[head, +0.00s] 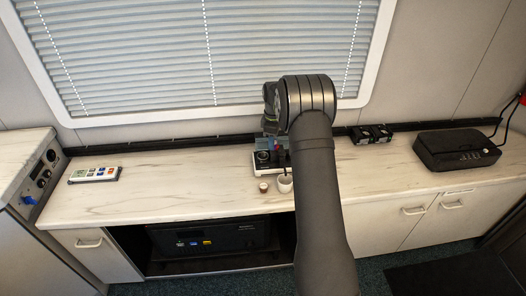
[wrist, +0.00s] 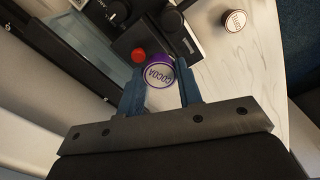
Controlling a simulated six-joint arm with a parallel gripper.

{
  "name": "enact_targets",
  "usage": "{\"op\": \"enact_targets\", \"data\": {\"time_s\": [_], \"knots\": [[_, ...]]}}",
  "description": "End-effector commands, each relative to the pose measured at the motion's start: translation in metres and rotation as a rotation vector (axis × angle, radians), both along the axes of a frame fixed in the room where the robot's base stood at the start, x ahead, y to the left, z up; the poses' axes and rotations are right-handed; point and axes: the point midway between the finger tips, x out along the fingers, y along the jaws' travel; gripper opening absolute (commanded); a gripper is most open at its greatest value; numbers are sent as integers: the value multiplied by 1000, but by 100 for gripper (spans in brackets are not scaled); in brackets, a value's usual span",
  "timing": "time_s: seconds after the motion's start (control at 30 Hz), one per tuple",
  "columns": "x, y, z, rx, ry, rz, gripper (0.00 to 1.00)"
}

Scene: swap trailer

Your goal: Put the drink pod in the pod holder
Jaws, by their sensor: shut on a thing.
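My gripper (wrist: 160,84) is shut on a drink pod (wrist: 160,73) with a round white lid marked COCOA and a purple rim. The pod sits between the blue fingertips in the wrist view, lid facing the camera. It is above or beside a small black and silver machine (wrist: 182,32) with a red knob (wrist: 138,56); I cannot tell whether they touch. In the head view the machine (head: 266,162) stands on the counter, partly hidden behind my arm. I cannot make out the pod holder for certain.
A second, brown-and-white pod (wrist: 235,20) stands apart on the counter (head: 190,170), near a white cup (head: 285,184). The counter between is clear.

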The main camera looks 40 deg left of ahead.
Motion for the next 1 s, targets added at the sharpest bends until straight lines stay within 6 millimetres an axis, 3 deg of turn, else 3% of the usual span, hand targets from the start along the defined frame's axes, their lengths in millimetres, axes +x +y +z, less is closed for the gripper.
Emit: {"op": "enact_targets", "data": {"time_s": [0.1, 0.3, 0.63, 1.0], "knots": [[-7, 23, -15, 0, 0, 2, 11], [-11, 40, -25, 0, -1, 0, 11], [-11, 40, -63, -1, 1, -1, 11], [-11, 40, -68, 0, 0, -2, 11]]}}
